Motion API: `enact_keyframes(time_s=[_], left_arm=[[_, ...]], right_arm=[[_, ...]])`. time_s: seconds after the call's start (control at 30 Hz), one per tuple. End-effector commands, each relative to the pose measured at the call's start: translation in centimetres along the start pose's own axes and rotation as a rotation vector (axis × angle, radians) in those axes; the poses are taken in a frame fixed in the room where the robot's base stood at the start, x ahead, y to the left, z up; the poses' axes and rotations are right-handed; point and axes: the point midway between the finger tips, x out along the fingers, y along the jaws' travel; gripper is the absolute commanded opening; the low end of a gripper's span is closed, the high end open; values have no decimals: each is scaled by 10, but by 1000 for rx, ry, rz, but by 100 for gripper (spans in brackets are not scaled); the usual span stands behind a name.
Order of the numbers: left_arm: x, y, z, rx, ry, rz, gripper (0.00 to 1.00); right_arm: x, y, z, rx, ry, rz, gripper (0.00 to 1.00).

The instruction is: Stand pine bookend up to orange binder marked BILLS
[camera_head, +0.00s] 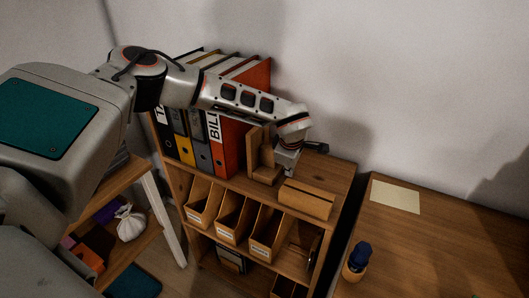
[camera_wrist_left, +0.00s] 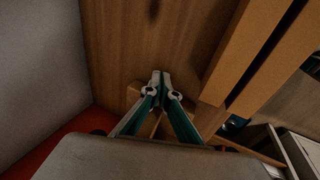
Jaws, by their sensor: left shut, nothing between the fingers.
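The orange binder (camera_head: 228,148) stands upright at the right end of a row on the shelf top, its label reading "BILL" with the rest hidden. Its upper part is partly covered by my left arm. The pine bookend (camera_head: 264,172) stands upright just right of it; I cannot tell whether they touch. My left gripper (camera_head: 286,172) is low at the bookend's right side, above the shelf top. In the left wrist view its fingers (camera_wrist_left: 161,78) are shut and empty, with parts of the bookend (camera_wrist_left: 134,92) beneath them. My right gripper is not in view.
Black, yellow and grey binders (camera_head: 184,146) stand left of the orange one. A long wooden block (camera_head: 307,199) lies at the shelf top's front, right of the bookend. Wooden file holders (camera_head: 236,217) fill the shelf below. A desk (camera_head: 440,245) stands at right.

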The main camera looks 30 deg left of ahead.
Motion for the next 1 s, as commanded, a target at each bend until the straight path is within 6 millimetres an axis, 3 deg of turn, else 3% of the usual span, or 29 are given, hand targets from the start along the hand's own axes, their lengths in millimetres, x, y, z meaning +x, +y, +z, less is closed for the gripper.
enact_keyframes(time_s=[1.0], left_arm=[[3, -1, -33, -1, 2, -1, 0]], right_arm=[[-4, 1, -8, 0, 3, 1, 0]])
